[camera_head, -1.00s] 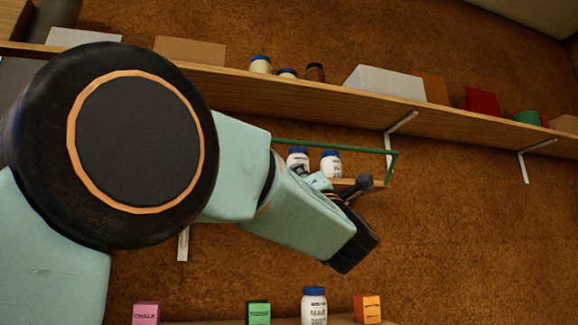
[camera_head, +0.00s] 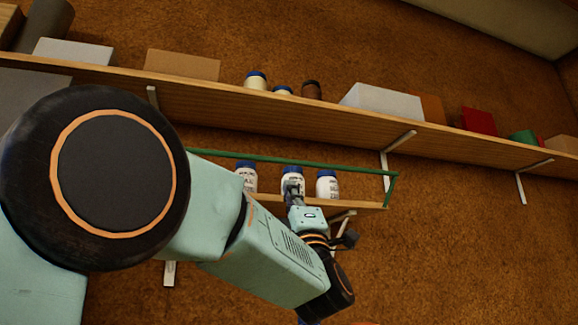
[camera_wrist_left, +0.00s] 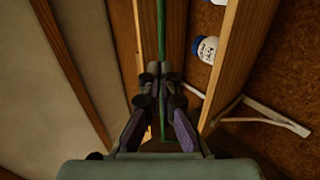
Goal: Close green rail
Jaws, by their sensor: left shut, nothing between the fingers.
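The green rail (camera_head: 330,166) is a thin bar that runs along a small wooden shelf, just above the tops of white jars with blue lids. Its right end bends down to the shelf's end, and my arm hides its left end. My left gripper (camera_head: 291,189) is shut and empty in front of the middle jar, below the long bar. In the left wrist view the shut fingertips (camera_wrist_left: 158,70) overlap the green rail (camera_wrist_left: 161,28), which runs away from me behind them. I cannot tell whether they touch it. My right gripper is in neither view.
The small shelf (camera_head: 362,203) holds jars, with one jar (camera_head: 327,185) right of my gripper. A long shelf (camera_head: 300,112) above carries boxes and jars. White brackets (camera_head: 384,170) stick out below it. The brown wall at the lower right is clear.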

